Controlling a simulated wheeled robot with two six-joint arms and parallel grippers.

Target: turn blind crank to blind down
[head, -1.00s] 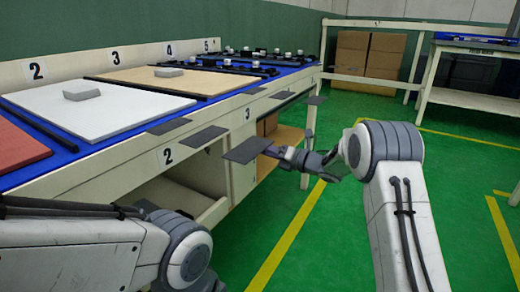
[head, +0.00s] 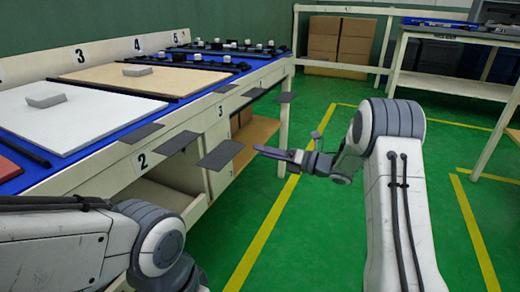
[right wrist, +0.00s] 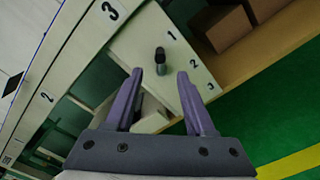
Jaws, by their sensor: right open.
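I see no blind and no crank that I can make out in either view. My right gripper (head: 266,152) is held over the green floor to the right of the long workbench, pointing left. In the right wrist view its two fingers (right wrist: 160,76) are apart with nothing gripped between them. Beyond them a small dark knob-like part (right wrist: 160,57) shows on a pale panel (right wrist: 137,43) marked with numbers; I cannot tell what it is. My left arm comes in at the lower left, but its gripper is out of the picture.
The long workbench (head: 105,163) carries a white board (head: 85,110), a tan board (head: 160,76) and small dark fixtures. Grey flaps (head: 222,154) stick out along its front edge. Cardboard boxes (head: 355,40) and a second table (head: 455,84) stand behind. Green floor between is clear.

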